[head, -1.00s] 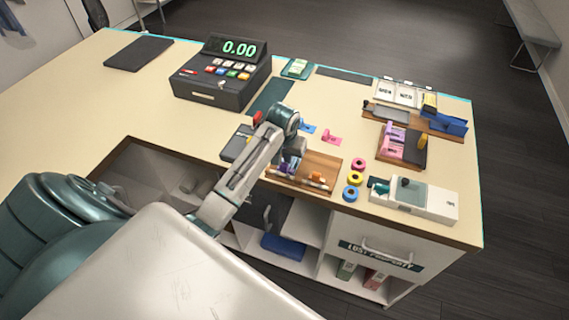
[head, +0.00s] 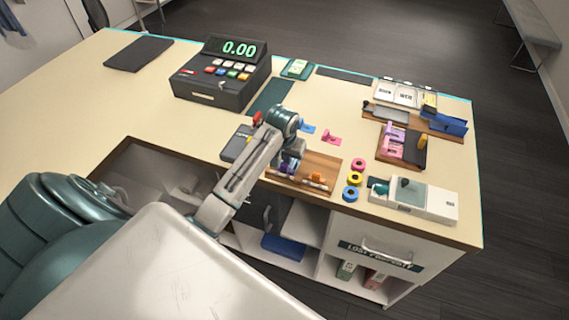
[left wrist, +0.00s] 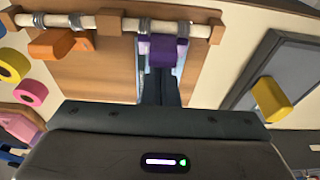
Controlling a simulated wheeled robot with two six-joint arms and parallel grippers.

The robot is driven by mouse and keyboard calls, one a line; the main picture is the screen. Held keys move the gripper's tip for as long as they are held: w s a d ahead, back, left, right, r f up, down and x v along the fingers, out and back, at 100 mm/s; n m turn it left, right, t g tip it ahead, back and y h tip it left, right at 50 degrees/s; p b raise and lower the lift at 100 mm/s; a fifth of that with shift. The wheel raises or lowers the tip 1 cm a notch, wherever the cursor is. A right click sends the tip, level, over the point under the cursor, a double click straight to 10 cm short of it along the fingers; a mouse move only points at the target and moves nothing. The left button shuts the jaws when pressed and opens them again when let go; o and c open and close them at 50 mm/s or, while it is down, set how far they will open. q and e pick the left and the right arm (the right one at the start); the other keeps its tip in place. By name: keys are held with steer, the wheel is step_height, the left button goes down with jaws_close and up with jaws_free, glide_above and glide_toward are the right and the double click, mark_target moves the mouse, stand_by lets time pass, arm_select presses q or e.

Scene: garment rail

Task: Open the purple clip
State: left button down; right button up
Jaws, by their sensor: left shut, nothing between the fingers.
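The purple clip (left wrist: 162,50) sits on a pale rod (left wrist: 115,24) over a brown wooden board in the left wrist view. In the head view the purple clip (head: 288,167) is partly covered by my left arm. My left gripper (left wrist: 160,88) is shut and empty, its dark fingers pointing at the purple clip's near end. I cannot tell whether the fingertips touch it. An orange clip (left wrist: 62,43) sits on the same rod to the left. My right gripper is not in view.
Pink, yellow and blue rings (head: 353,178) lie right of the board (head: 322,160). A white and teal device (head: 425,197) stands further right. A dark tray with a yellow piece (left wrist: 270,98) is on the right in the wrist view. A cash register (head: 222,75) stands behind.

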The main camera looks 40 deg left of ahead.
mark_target(284, 171)
arm_select(q)
steer(key=shift+s+d, duration=0.2)
steer(key=shift+s, duration=0.7)
steer(key=shift+s+d+f, duration=0.1)
steer(key=shift+s+f, duration=0.2)
steer(key=shift+s, duration=0.1)
steer(key=shift+s+d, duration=0.15)
steer(key=shift+s, duration=0.3)
steer(key=shift+s+d, duration=0.2)
steer(key=shift+s, duration=0.5)
steer(key=shift+s+d+r, duration=0.1)
steer(key=shift+s+r, duration=0.25)
steer(key=shift+r, duration=0.3)
steer(key=shift+w+r, duration=0.4)
steer(key=shift+r, duration=0.05)
steer(key=v, duration=0.2)
steer(key=shift+w+a+r, duration=0.1)
steer(key=shift+a+r, duration=0.1)
steer(key=shift+r, duration=0.1)
steer(key=shift+w+v, duration=0.15)
steer(key=shift+v, duration=1.1)
steer(key=shift+w+v, duration=0.1)
steer(key=shift+v, duration=1.1)
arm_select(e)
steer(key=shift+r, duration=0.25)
